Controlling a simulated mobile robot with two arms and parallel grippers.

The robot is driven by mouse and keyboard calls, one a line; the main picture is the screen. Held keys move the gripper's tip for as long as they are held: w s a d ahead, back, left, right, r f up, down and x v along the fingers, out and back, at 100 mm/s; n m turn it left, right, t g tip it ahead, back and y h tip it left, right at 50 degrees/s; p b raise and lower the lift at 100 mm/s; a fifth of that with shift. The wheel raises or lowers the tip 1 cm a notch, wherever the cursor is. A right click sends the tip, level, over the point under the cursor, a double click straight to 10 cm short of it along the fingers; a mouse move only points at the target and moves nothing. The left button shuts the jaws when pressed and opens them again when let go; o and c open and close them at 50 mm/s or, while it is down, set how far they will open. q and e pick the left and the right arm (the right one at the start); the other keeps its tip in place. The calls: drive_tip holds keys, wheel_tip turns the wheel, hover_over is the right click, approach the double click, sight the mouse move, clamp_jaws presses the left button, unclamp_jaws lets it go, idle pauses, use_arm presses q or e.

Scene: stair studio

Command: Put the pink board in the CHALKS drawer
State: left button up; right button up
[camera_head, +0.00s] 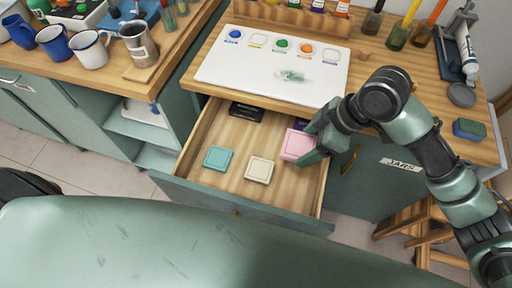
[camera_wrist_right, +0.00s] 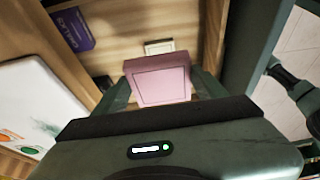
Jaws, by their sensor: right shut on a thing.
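The pink board (camera_head: 296,144) is a small square slab, held at the right side of the open drawer (camera_head: 190,187). My right gripper (camera_head: 308,148) is shut on it. In the right wrist view the pink board (camera_wrist_right: 160,80) sits between the two fingers, over the wooden drawer floor. I cannot tell whether it touches the floor. A teal board (camera_head: 218,157) and a cream board (camera_head: 260,170) lie flat in the drawer. A purple box reading CHALKS (camera_wrist_right: 72,29) lies in the drawer in the right wrist view. My left gripper is not in view.
A white paint palette (camera_head: 270,75) lies on the wooden worktop above the drawer. A dark box (camera_head: 246,111) is at the drawer's back. A JARS label (camera_head: 401,164) marks the cabinet at right. Mugs (camera_head: 90,48) stand on the left counter.

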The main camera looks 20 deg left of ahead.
drive_tip(key=shift+s+a+f, duration=0.15)
drive_tip(key=shift+s+a, duration=0.1)
drive_tip(key=shift+f, duration=0.15)
hover_over(289, 182)
drive_tip(key=d, duration=0.1)
drive_tip(key=f, duration=1.4)
drive_tip(key=shift+d+f+b, duration=0.2)
drive_tip(key=shift+f+b, duration=0.2)
drive_tip(key=shift+f, duration=2.5)
drive_tip(key=shift+f, duration=0.15)
drive_tip(key=o, duration=1.3)
drive_tip(key=shift+o, duration=0.2)
